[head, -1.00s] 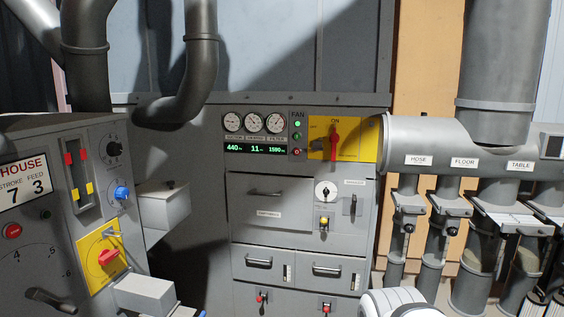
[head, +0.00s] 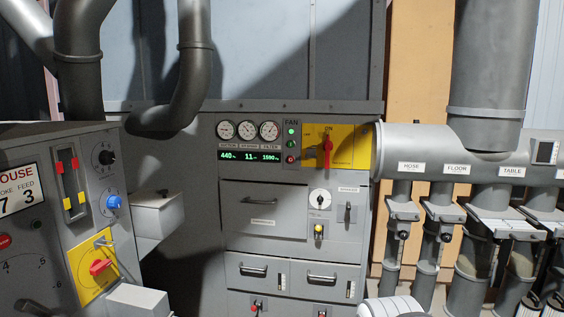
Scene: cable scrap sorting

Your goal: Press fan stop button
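The fan controls stand in a column under the FAN label on the grey cabinet in the head view. The red fan stop button (head: 291,159) is at the bottom of the column. A dark green button (head: 291,145) is above it, and a lit green lamp (head: 291,131) is at the top. Nothing covers the red button. My gripper is not in view. A white rounded part at the bottom edge, right of centre, looks like part of my arm, well below the buttons.
A yellow switch plate with a red lever (head: 328,150) is just right of the buttons. Gauges (head: 247,130) and a green display (head: 250,156) are to the left. A grey control machine (head: 60,220) stands at left, and pipes with gates (head: 455,205) at right.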

